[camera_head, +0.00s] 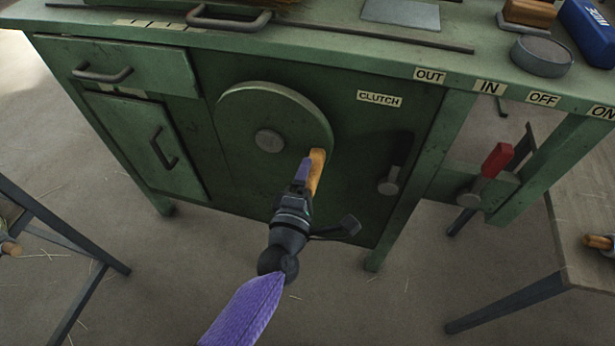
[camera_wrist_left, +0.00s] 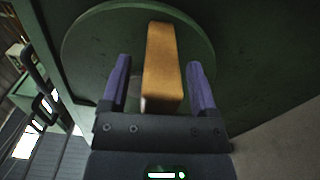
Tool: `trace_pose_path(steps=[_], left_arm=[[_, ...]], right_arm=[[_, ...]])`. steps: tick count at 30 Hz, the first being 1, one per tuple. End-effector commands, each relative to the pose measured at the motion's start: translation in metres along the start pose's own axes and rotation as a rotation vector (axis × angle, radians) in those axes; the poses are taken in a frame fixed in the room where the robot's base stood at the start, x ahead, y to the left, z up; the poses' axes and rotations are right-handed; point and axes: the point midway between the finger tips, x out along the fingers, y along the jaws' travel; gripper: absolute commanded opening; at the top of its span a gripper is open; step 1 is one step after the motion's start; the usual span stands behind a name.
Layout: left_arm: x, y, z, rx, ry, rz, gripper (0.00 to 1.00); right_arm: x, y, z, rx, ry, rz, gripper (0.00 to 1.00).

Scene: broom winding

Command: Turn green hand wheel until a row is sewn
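The green hand wheel (camera_head: 288,112) is a round disc on the front of the green cabinet, with a grey hub at its middle. Its wooden handle (camera_head: 317,172) sticks out at the lower right of the rim. My left gripper (camera_head: 308,174) is at this handle. In the left wrist view, the handle (camera_wrist_left: 163,65) lies between the two purple fingers of my left gripper (camera_wrist_left: 160,85), with a gap on each side, so the gripper is open around it. The wheel (camera_wrist_left: 100,45) fills the back of that view. The sewn row is not visible. My right gripper is not in view.
A dark clutch lever (camera_head: 390,183) is right of the wheel, below the CLUTCH label (camera_head: 379,99). A red-handled lever (camera_head: 495,163) is farther right, beside the cabinet leg. The bench top (camera_head: 330,30) overhangs the wheel. Side tables stand at left and right. The floor in front is mostly clear.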

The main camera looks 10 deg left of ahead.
Motion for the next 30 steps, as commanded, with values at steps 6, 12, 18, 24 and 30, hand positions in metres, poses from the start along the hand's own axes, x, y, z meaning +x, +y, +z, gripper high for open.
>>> trace_pose_path(steps=[6,12,18,24,30], left_arm=[[-0.002,0.001,0.001,0.001,-0.002,0.0,0.76],[-0.036,0.003,0.001,0.003,-0.002,-0.001,0.76],[-0.08,0.002,0.0,0.002,-0.001,-0.002,0.76],[-0.099,0.001,0.0,0.001,0.0,0.001,0.76],[-0.1,0.0,0.0,0.0,0.0,0.001,0.76]], right_arm=[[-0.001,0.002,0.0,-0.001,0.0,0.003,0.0],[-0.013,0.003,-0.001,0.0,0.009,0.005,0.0],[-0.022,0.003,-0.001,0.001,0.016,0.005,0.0],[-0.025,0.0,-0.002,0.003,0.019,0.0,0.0],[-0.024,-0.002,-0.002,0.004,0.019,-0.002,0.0]])
